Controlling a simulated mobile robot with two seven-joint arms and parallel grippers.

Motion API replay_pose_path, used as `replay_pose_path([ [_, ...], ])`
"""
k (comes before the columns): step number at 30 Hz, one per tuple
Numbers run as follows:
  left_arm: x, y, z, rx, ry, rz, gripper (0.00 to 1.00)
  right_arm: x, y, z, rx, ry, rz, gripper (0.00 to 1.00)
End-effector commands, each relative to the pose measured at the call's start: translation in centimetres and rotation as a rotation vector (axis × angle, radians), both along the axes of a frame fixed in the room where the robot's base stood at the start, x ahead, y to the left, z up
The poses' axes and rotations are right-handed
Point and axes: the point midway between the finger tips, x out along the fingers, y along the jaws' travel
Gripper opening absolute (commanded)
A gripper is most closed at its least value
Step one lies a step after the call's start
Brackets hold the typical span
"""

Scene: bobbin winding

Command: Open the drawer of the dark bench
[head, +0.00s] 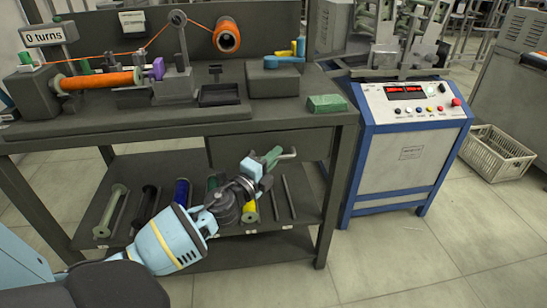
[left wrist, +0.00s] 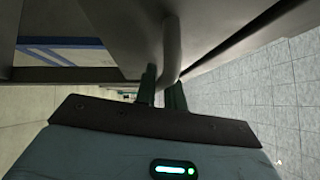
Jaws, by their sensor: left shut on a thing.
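The dark bench (head: 300,112) stands in front of me with its drawer (head: 229,147) below the right part of the top. In the head view the drawer front looks closed or nearly so; a small gap cannot be ruled out. A grey bar handle (head: 289,154) sticks out from the drawer front. My left gripper (head: 271,158) reaches up to the handle and is shut on it. In the left wrist view the handle (left wrist: 172,48) runs down between the two green fingers of my left gripper (left wrist: 162,92). My right gripper is not in view.
The bench top carries a winding machine with an orange bobbin (head: 100,80) and a green block (head: 327,103). Several spools and rods lie on the lower shelf (head: 150,225). A blue-framed control cabinet (head: 405,150) stands right of the bench, with a crate (head: 497,152) beyond.

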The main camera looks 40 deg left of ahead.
Motion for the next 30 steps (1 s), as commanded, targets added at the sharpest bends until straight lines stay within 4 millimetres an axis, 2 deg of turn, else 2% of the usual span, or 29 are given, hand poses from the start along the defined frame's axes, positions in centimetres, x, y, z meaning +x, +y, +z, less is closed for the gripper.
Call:
replay_pose_path([
  [8, -0.1, -0.1, 0.0, 0.000, 0.001, 0.000, 0.00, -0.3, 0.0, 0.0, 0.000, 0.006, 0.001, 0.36],
  [14, -1.1, -1.3, 0.0, -0.003, 0.001, -0.002, 0.00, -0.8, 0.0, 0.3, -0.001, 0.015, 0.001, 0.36],
  [30, -8.4, -9.8, 0.0, -0.004, 0.002, 0.000, 0.00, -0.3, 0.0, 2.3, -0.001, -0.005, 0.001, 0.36],
])
